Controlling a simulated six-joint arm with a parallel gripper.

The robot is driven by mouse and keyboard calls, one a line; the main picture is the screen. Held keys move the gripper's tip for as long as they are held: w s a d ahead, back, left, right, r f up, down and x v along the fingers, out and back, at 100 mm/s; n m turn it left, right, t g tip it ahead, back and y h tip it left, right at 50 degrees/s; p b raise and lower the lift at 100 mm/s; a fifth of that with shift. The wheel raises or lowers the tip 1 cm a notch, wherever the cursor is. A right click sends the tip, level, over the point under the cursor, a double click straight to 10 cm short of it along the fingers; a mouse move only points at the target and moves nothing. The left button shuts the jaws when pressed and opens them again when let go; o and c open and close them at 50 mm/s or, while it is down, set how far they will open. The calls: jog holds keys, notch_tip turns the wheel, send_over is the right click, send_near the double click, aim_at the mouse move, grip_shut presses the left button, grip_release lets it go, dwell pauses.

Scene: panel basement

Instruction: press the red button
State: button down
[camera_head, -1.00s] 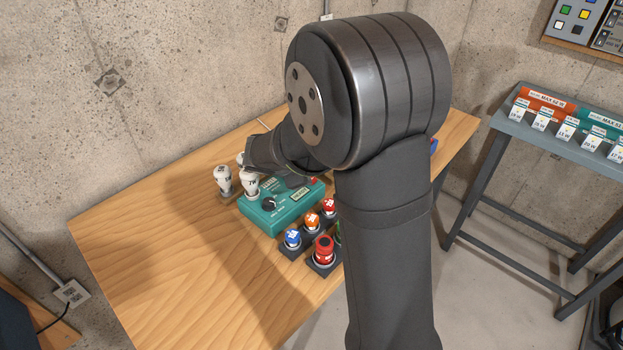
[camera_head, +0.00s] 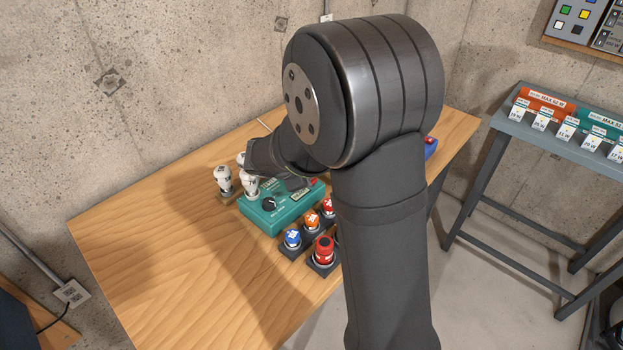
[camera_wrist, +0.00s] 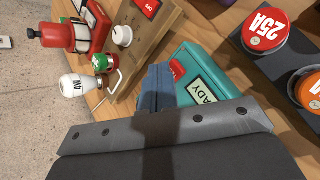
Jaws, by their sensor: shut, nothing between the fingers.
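A teal box (camera_head: 262,215) with a dark dial stands on the wooden table. It also shows in the wrist view (camera_wrist: 208,62), with part of a "READY" label. A small red piece (camera_wrist: 177,69) is at its edge; I cannot tell whether it is a button or a label. A larger red cap (camera_head: 324,247) on a dark base stands in front of the box. My gripper (camera_wrist: 159,72) is shut and empty, its blue-grey fingertips close to the teal box's edge. In the head view my arm hides part of the box and most of the gripper.
Orange (camera_head: 312,221) and blue (camera_head: 292,238) caps stand beside the red one. White bulbs (camera_head: 223,178) stand left of the box. A wooden board (camera_wrist: 145,45) and a red-capped object (camera_wrist: 57,35) show in the wrist view. The table's left side is clear.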

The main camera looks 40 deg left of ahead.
jog(key=shift+f, duration=0.45)
dwell(0.9)
jog(key=shift+r, duration=0.9)
jog(key=shift+r, duration=2.5)
jog(key=shift+f, duration=0.1)
notch_tip(320, 180, up, 4)
